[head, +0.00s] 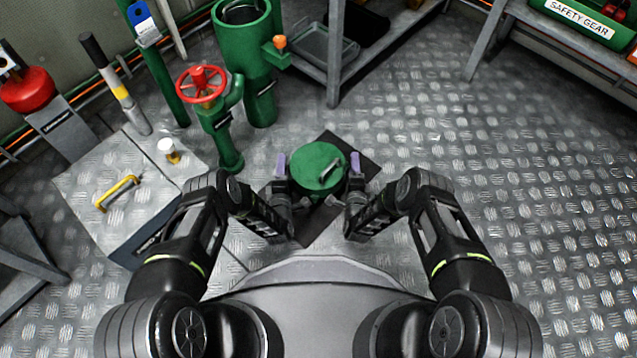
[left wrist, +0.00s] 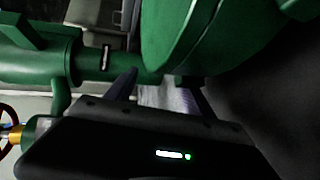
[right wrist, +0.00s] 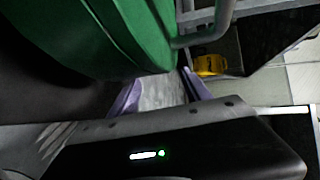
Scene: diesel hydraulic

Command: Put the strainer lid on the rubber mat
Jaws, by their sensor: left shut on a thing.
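The strainer lid (head: 313,172) is a round green disc with a grey bar handle on top. In the head view it appears level, above the dark rubber mat (head: 368,167), and hides the mat's middle. I cannot tell whether it touches the mat. My left gripper (head: 281,179) is at its left side, shut on the lid's edge part, which is mostly hidden. My right gripper (head: 354,176) is at its right side, with its purple fingers (right wrist: 126,98) apart and a grey surface between them. I cannot tell whether they grip. The lid's green side shows in both wrist views (left wrist: 210,35).
A green pipe with a red handwheel (head: 201,84) and an open green strainer body (head: 243,60) stand behind to the left. A grey box with a yellow handle (head: 118,193) is at the left. A grey shelf frame (head: 335,50) stands behind. Open floor lies at the right.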

